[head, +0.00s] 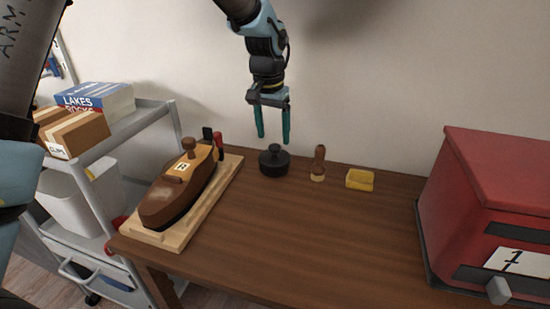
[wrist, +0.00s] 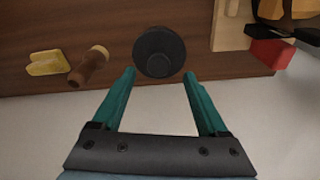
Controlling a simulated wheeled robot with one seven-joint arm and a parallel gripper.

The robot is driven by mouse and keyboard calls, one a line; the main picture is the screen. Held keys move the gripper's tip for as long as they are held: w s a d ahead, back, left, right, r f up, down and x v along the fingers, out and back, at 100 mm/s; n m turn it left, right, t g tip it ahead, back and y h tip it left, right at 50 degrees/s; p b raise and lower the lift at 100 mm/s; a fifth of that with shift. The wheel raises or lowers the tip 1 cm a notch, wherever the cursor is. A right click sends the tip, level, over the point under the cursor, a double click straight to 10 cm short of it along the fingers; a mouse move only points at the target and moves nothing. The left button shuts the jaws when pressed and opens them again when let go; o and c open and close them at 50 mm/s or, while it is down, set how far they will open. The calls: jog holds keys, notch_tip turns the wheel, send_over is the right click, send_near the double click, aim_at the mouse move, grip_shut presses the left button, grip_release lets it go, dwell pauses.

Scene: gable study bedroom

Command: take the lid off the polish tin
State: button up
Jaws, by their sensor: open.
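The polish tin (head: 274,168) is a round black tin near the back edge of the brown table, with its lid (head: 275,151) on and a knob on top. In the wrist view the lid (wrist: 159,52) shows from above as a dark disc and hides most of the tin. My gripper (head: 273,141) is open and empty, its two teal fingers pointing down just above the tin. In the wrist view the fingertips of my gripper (wrist: 159,73) lie on either side of the lid's near edge. I cannot tell how far above the lid they are.
A brown shoe on a wooden board (head: 229,171) stands left. A red cabinet (head: 487,190) fills the right end. The table's front middle (head: 290,235) is clear.

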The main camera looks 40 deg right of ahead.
aim_at(275, 146)
jog(key=f, duration=0.5)
jog(key=shift+d, duration=0.3)
jog(key=shift+c, duration=0.4)
grip_shut()
